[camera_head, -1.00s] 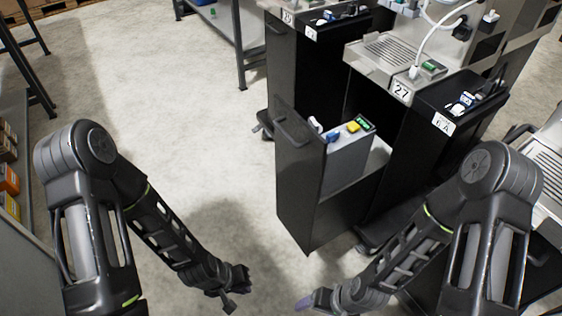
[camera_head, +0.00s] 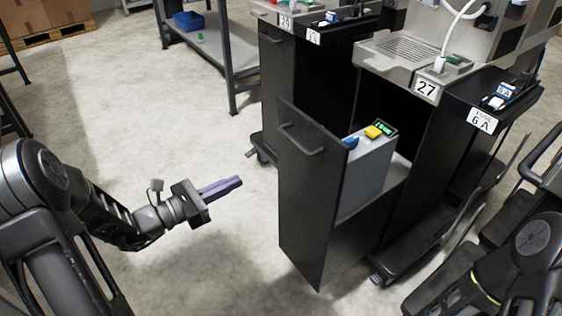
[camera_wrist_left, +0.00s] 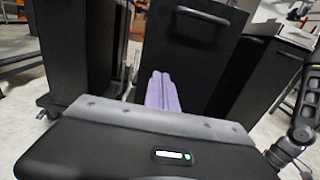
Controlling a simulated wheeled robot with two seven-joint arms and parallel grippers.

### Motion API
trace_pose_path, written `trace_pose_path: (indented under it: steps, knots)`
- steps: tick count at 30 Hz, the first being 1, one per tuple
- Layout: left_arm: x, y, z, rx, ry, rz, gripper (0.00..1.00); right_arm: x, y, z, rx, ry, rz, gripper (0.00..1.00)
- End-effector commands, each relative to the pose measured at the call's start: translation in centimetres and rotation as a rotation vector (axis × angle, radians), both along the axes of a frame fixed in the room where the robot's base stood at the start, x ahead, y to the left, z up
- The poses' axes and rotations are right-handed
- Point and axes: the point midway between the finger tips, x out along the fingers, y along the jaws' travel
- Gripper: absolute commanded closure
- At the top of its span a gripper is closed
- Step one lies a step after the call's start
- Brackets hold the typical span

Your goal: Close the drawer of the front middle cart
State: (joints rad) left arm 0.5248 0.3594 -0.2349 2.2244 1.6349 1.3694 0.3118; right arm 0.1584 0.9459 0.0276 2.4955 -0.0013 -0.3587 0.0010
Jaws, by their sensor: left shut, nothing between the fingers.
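The open drawer (camera_head: 311,196) has a tall black front panel with a bar handle (camera_head: 301,139) near its top. It is pulled out of the cart labelled 27 (camera_head: 427,87) and carries a grey box (camera_head: 362,176) with small items on top. My left gripper (camera_head: 238,182) is shut and empty, left of the drawer front and apart from it, with its purple fingers pointing towards the panel. In the left wrist view the shut fingers (camera_wrist_left: 161,92) lie in front of a black panel (camera_wrist_left: 187,50). My right arm shows at the lower right; its gripper is out of view.
Another cart (camera_head: 283,80) with a black front stands beside the open drawer, farther back. A grey shelf table (camera_head: 215,62) with a blue bin (camera_head: 188,20) is behind. The floor left of the drawer is clear.

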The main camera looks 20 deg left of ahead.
Motion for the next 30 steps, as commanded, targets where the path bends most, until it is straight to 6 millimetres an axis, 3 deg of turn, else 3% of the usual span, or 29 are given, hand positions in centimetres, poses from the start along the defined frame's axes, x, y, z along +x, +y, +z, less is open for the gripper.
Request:
trace_pose_path:
  steps: [8, 14, 30]
  knots:
    - [0.2, -0.3, -0.1, 0.002, 0.001, -0.003, 1.0, 0.0, 0.0, -0.1, 0.0, 0.0, 0.0, 0.21]
    - [1.6, -1.5, -0.2, 0.002, 0.001, -0.006, 1.0, 0.0, 0.0, -0.4, 0.0, 0.0, 0.0, 0.21]
    - [9.3, -7.9, -0.2, 0.003, 0.002, -0.005, 1.0, 0.0, 0.0, -1.8, 0.0, 0.001, -0.002, 0.21]
